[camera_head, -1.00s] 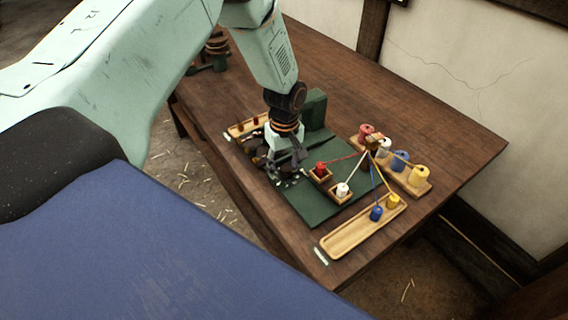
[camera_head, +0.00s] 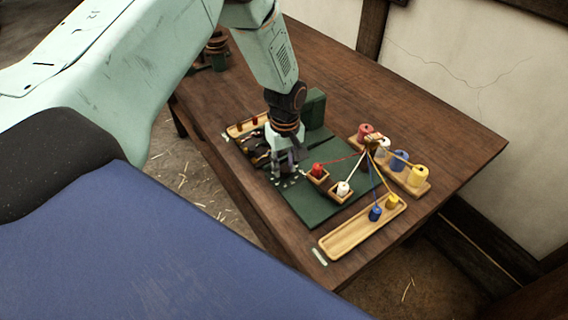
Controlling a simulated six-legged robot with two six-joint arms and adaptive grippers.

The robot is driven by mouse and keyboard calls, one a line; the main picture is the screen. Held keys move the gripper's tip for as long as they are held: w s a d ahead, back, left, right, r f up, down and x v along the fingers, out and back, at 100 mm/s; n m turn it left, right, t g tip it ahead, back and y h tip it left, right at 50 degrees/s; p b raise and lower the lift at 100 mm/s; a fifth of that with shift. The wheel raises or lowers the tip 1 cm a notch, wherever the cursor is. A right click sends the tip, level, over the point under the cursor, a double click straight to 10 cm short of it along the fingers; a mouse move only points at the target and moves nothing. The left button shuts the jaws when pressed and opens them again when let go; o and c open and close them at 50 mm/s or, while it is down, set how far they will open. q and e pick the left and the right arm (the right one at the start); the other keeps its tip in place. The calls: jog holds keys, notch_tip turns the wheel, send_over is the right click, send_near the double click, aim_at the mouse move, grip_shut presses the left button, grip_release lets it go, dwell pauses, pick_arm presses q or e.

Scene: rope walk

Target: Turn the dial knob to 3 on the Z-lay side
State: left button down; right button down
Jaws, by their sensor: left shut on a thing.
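My left gripper (camera_head: 287,172) points down over the left part of the green board (camera_head: 312,208) on the wooden table. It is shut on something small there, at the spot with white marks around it. The dial knob is hidden between the fingers, so I cannot read its setting or tell its side. My right gripper is not in view.
Two small wooden boxes hold a red bobbin (camera_head: 317,169) and a white bobbin (camera_head: 343,187). A long tray (camera_head: 345,238) has blue and yellow bobbins at its right end. Several thread spools stand on a rack (camera_head: 414,189), strands meeting at a post. Bare table (camera_head: 450,140) lies at the right.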

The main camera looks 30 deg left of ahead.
pick_arm(q)
jog(key=shift+m, duration=0.6)
jog(key=m, duration=0.4)
jog(key=shift+p, duration=0.4)
jog(key=m, duration=1.2)
jog(key=shift+m+b, duration=0.3)
jog(key=shift+b, duration=0.1)
jog(key=m+b, duration=0.1)
jog(key=m, duration=0.4)
jog(key=shift+m, duration=0.7)
jog(key=c, duration=1)
grip_release()
jog(key=shift+r, duration=0.1)
